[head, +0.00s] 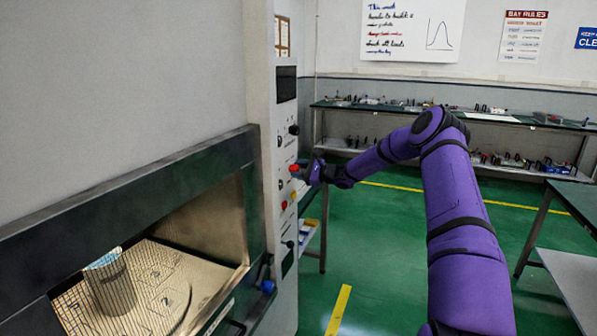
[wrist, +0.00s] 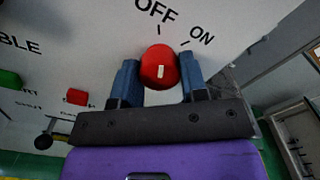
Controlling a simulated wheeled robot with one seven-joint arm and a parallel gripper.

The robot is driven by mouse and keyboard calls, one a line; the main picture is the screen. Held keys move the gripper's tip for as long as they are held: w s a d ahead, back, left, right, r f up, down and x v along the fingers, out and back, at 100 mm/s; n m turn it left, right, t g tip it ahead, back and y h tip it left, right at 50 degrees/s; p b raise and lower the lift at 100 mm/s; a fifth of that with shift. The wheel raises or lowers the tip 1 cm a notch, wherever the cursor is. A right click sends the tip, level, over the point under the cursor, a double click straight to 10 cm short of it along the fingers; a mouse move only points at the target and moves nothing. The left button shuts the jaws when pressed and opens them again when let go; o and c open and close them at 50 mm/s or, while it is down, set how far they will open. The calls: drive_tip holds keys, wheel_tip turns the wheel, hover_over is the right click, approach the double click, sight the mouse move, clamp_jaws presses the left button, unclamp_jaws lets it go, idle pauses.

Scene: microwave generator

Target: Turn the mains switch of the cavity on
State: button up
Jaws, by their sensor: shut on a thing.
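The mains switch is a round red knob (wrist: 160,68) on the pale control panel (wrist: 100,45). Its short white mark stands nearly upright in the wrist view, in line with the tick under the OFF label (wrist: 157,12). The ON label (wrist: 201,35) is up and to the right of the knob. My gripper (wrist: 165,82) is shut on the knob, one blue finger on each side. In the head view my gripper (head: 306,172) is at the front of the narrow control panel (head: 285,205), and the red knob (head: 294,168) shows just left of it.
A green button (wrist: 9,79), a red button (wrist: 77,97) and a black knob (wrist: 43,141) are left of my gripper. The cavity opening at left holds a cylindrical vessel (head: 109,286) behind a mesh. Benches (head: 450,116) stand at the back. Green floor (head: 385,235) is clear beside the panel.

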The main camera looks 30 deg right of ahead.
drive_tip(key=m, duration=1)
drive_tip(key=shift+m, duration=0.3)
idle(0.4)
drive_tip(key=o, duration=0.9)
drive_tip(key=shift+o, duration=0.2)
drive_tip(key=shift+s, duration=0.1)
drive_tip(key=v, duration=1)
drive_tip(key=shift+s+d, duration=0.25)
